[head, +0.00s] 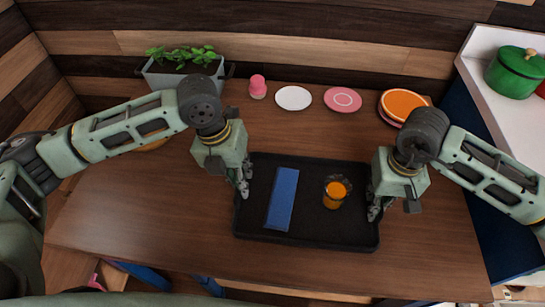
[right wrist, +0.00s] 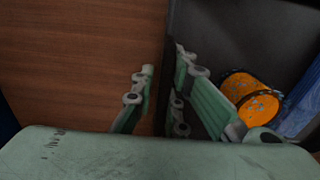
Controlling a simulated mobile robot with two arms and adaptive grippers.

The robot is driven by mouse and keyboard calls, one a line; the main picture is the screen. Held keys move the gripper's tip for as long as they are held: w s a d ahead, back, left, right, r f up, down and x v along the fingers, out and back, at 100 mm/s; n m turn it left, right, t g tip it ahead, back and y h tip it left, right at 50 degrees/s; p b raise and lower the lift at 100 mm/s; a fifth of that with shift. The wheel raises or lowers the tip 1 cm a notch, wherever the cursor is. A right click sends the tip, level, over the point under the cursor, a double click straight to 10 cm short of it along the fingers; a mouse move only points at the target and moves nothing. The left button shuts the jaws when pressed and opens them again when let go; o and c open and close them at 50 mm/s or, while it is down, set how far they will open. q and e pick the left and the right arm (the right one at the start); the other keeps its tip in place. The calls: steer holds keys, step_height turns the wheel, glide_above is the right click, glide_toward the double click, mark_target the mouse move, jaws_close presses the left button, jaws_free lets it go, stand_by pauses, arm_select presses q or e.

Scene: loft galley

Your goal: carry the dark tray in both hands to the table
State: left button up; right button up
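The dark tray (head: 310,233) appears to rest on the wooden table. My right gripper (head: 374,207) is at the right rim. In the right wrist view its fingers (right wrist: 162,80) stand apart on either side of the rim, with table wood visible between one finger and the tray.
The wooden table (head: 140,215) is bare left and front of the tray. Behind are a planter (head: 182,72), a pink cup (head: 257,88), a white plate (head: 293,98), a pink plate (head: 342,99) and an orange plate (head: 404,104). A green pot (head: 516,72) stands on a white counter.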

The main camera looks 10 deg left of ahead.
arm_select(q)
steer(key=o, duration=0.3)
arm_select(e)
steer(key=shift+o, duration=1.4)
arm_select(q)
steer(key=shift+d+r, duration=0.1)
arm_select(e)
steer(key=shift+a, duration=0.1)
steer(key=shift+r, duration=0.15)
arm_select(q)
step_height(320, 180, up, 12)
steer(key=a, duration=0.2)
steer(key=shift+a, duration=0.15)
arm_select(e)
step_height(320, 180, up, 12)
steer(key=shift+f, duration=0.1)
arm_select(q)
steer(key=shift+s+f, duration=0.1)
steer(key=shift+f, duration=0.1)
arm_select(e)
steer(key=shift+s+f, duration=0.1)
